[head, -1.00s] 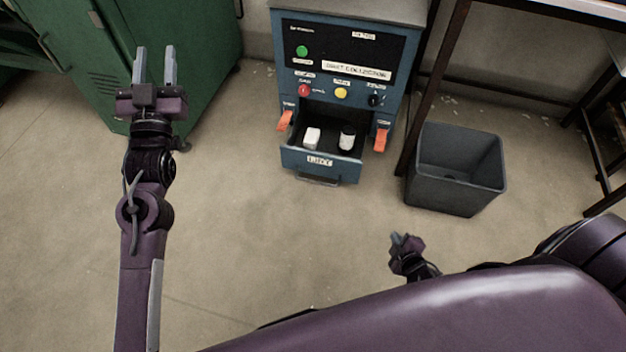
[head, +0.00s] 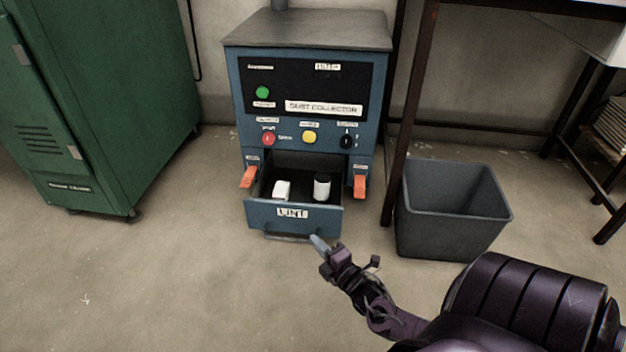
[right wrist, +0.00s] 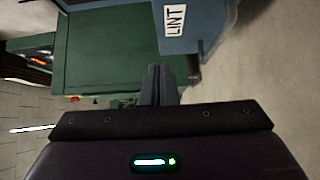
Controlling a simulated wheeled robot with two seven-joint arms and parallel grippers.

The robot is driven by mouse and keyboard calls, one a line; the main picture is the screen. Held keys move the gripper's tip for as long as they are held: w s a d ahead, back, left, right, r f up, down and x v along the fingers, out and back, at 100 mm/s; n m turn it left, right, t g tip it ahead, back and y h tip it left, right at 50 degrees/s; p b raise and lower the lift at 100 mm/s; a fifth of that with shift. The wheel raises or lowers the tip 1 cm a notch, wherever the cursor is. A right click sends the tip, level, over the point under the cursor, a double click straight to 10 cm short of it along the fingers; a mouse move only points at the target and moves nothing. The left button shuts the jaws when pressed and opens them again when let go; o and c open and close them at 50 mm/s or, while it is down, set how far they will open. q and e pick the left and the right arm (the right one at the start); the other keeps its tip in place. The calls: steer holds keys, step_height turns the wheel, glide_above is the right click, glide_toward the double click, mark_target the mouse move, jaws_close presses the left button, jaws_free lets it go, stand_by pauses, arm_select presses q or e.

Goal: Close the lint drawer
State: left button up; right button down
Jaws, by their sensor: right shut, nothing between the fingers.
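The lint drawer (head: 270,214) is pulled out at the bottom of the blue dust collector (head: 240,110). Its front carries a LINT label and a handle below. A white block (head: 282,190) and a dark-and-white cylinder (head: 322,187) lie inside it. My right gripper (head: 317,242) is shut and empty, close to the drawer front's lower right in the head view; contact cannot be told. In the right wrist view the shut fingers (right wrist: 160,82) point toward the LINT front (right wrist: 190,28), which is turned sideways. My left gripper is out of view.
Orange latches (head: 249,177) flank the drawer. A grey bin (head: 450,235) stands to the right beside a dark table leg (head: 410,110). A green cabinet (head: 100,100) stands at left. The floor in front of the drawer is mostly clear.

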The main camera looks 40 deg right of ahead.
steer(key=b, duration=0.5)
glide_toward(295, 207)
steer(key=w+a, duration=0.3)
steer(key=shift+w+d+f+b, duration=0.15)
steer(key=shift+w+d+b, duration=0.2)
steer(key=shift+w+d, duration=0.15)
steer(key=shift+w+d+f+b, duration=0.15)
steer(key=shift+w+d+b, duration=0.15)
steer(key=shift+w+d, duration=0.2)
steer(key=shift+w+d+r+b, duration=0.15)
steer(key=shift+w+d+b, duration=0.25)
steer(key=shift+d, duration=0.2)
steer(key=shift+r, duration=0.1)
